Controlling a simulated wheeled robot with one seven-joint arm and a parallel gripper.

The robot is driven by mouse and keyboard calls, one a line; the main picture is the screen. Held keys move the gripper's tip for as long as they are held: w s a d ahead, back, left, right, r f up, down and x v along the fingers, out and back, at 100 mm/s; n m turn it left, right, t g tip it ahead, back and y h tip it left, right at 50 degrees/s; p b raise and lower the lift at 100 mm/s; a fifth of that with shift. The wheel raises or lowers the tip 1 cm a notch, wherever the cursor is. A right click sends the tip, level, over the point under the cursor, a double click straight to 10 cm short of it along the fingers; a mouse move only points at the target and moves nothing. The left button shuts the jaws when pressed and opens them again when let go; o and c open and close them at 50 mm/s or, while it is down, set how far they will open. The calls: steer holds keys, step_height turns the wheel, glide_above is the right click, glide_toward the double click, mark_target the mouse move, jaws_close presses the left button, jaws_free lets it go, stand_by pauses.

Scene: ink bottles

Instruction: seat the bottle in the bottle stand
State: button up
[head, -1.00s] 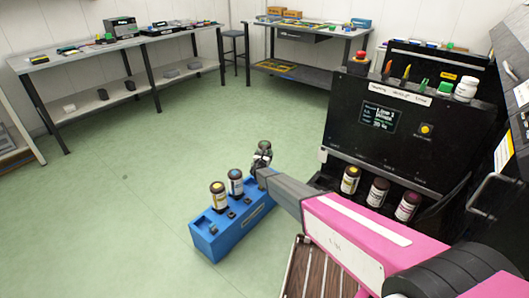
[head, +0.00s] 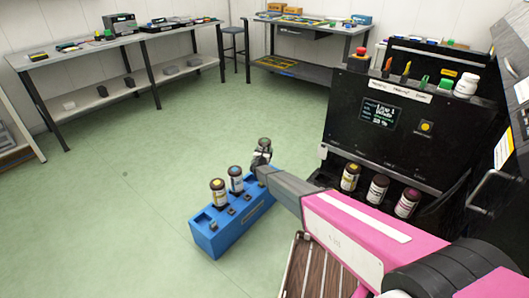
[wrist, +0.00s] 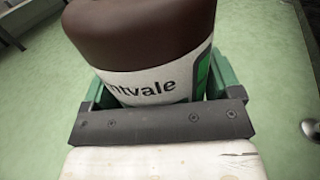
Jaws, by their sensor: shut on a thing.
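My gripper (head: 260,163) is shut on a bottle with a dark brown cap (head: 264,143). The wrist view shows the bottle (wrist: 150,60) close up between the jaws, with a white label reading "ntvale" and a green patch. The blue bottle stand (head: 222,242) is on the left of my arm in the head view. A yellow-marked bottle (head: 218,192) and a blue-marked bottle (head: 236,180) stand upright in it. The held bottle is at the stand's far right end. My arm hides part of that end, so I cannot tell if they touch.
A black machine (head: 385,125) stands on the right, with a yellow-labelled bottle (head: 350,177), a white-labelled bottle (head: 378,188) and a magenta-labelled bottle (head: 407,202) in its lower bay. Benches (head: 120,50) line the back. The green floor (head: 130,200) left of the stand is clear.

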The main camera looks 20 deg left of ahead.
steer(key=shift+f, duration=2.1)
stand_by(0.3)
steer(key=shift+f, duration=0.2)
steer(key=o, duration=1)
steer(key=shift+o, duration=0.2)
